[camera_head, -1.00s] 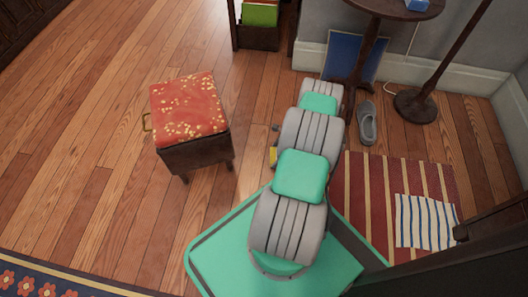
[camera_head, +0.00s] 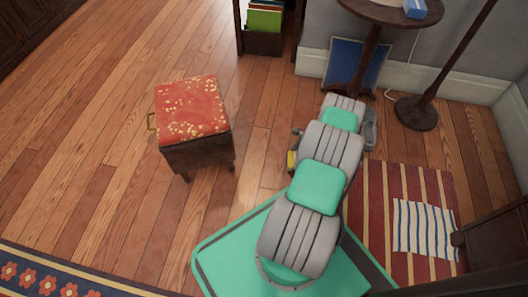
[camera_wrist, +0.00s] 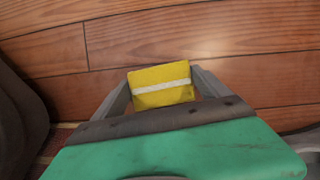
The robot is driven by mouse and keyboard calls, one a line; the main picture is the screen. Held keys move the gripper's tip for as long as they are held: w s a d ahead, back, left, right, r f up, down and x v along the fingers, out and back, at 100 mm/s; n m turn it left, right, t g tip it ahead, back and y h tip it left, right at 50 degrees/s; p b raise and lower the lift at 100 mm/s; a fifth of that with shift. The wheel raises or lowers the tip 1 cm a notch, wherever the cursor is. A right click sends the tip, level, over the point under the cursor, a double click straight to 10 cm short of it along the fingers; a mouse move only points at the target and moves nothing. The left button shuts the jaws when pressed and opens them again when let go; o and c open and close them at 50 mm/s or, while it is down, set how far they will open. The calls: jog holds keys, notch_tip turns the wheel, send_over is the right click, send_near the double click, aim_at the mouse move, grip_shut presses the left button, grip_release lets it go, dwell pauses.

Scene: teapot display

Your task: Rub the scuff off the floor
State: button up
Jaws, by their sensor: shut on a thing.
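My gripper (camera_wrist: 163,76) is shut on a yellow block with a white stripe (camera_wrist: 160,92), perhaps a sponge. In the wrist view the block sits between the two grey fingers, with the wooden floor (camera_wrist: 200,38) behind it. I cannot tell whether it touches the floor. In the head view the yellow block (camera_head: 291,161) shows as a small patch left of my arm, which hides most of my gripper. I make out no scuff on the floor in either view.
A stool with a red patterned top (camera_head: 192,106) stands left of my arm. A striped rug (camera_head: 375,190) with a striped cloth (camera_head: 426,228) lies right.

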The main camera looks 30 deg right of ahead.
notch_tip(320, 180, up, 3)
jog(key=shift+w+a+f+p, duration=0.1)
jog(key=shift+w+a+p, duration=0.05)
jog(key=shift+p, duration=0.6)
jog(key=shift+r+p, duration=1.05)
jog(key=shift+r, duration=0.65)
